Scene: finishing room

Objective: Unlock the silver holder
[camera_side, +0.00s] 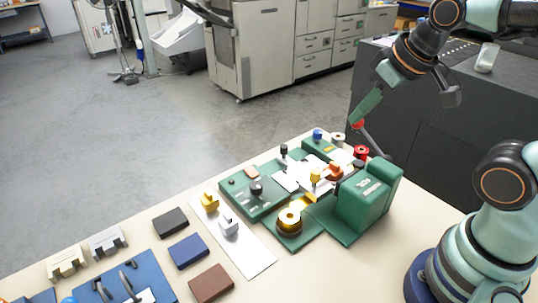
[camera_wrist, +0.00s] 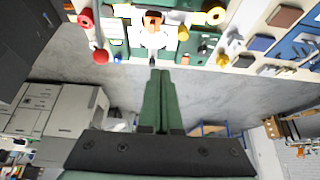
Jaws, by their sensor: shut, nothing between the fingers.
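A small silver-grey block (camera_side: 229,225) stands on a white strip on the bench, beside a similar yellow one (camera_side: 210,199); I take it as the silver holder, though its lock is too small to make out. It also seems to show in the wrist view (camera_wrist: 234,44). The green machine (camera_side: 362,200) stands to its right, with a gold reel (camera_side: 290,221) in front and an orange part (camera_side: 336,170) near its middle. My gripper (camera_side: 358,119) is shut and empty, raised beyond the machine, far from the silver block. Its closed green fingers (camera_wrist: 157,72) show in the wrist view.
A red-knobbed lever (camera_wrist: 100,57) is near my fingers, to their left in the wrist view. Black (camera_side: 171,222), blue (camera_side: 189,251) and brown (camera_side: 211,283) blocks lie left of the white strip. A blue board (camera_side: 122,270) and two clip-like pieces (camera_side: 108,240) are farther left.

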